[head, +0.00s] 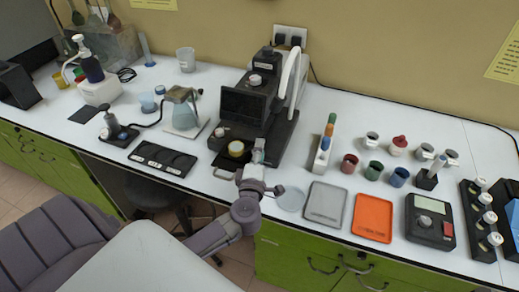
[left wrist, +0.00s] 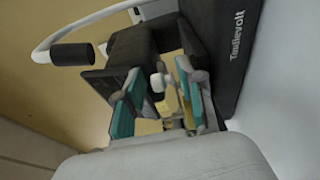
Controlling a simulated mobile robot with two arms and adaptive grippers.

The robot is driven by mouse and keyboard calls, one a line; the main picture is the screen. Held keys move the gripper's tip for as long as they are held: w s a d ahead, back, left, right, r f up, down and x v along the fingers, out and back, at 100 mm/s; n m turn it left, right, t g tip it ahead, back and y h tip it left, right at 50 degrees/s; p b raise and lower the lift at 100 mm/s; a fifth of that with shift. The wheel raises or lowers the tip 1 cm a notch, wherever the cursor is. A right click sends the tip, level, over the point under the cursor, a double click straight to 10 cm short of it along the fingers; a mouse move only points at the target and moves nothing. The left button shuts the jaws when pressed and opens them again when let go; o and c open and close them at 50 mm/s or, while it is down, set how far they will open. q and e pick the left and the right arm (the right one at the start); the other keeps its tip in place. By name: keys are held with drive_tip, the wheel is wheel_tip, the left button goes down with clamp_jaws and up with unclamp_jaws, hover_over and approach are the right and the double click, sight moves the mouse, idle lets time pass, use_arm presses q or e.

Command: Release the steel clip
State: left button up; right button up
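My left gripper (head: 257,152) reaches in front of the black analysis device (head: 243,104), at its right side. In the left wrist view the two teal-padded fingers (left wrist: 158,92) stand apart. Between and beyond them show a small pale knob (left wrist: 159,80) and some light metal parts. I cannot tell for sure which of these is the steel clip, and nothing looks clearly pinched. My right gripper is not in view.
A grey tray (head: 325,204) and an orange tray (head: 372,217) lie to the right. Several small coloured cups and a rack of vials (head: 325,146) stand behind them. A flask (head: 184,113) and a black holder plate (head: 163,158) are to the left.

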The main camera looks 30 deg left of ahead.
use_arm(q)
drive_tip(key=shift+w, duration=0.1)
drive_tip(key=shift+w, duration=0.1)
clamp_jaws()
drive_tip(key=shift+w+r+n+g+y+p, duration=0.2)
drive_tip(key=shift+r+n+g+y+p, duration=0.1)
drive_tip(key=shift+n+y+p, duration=0.25)
drive_tip(key=shift+w+n+g+y, duration=0.1)
drive_tip(key=shift+n+g+y, duration=0.2)
drive_tip(key=shift+y, duration=0.25)
drive_tip(key=shift+w+f+n+g+y, duration=0.1)
drive_tip(key=shift+w+n+g+y, duration=0.1)
drive_tip(key=shift+n+g+y, duration=0.5)
drive_tip(key=shift+c, duration=0.3)
unclamp_jaws()
drive_tip(key=shift+m, duration=0.25)
drive_tip(key=shift+o, duration=0.3)
drive_tip(key=shift+s+d, duration=0.1)
drive_tip(key=shift+s, duration=0.05)
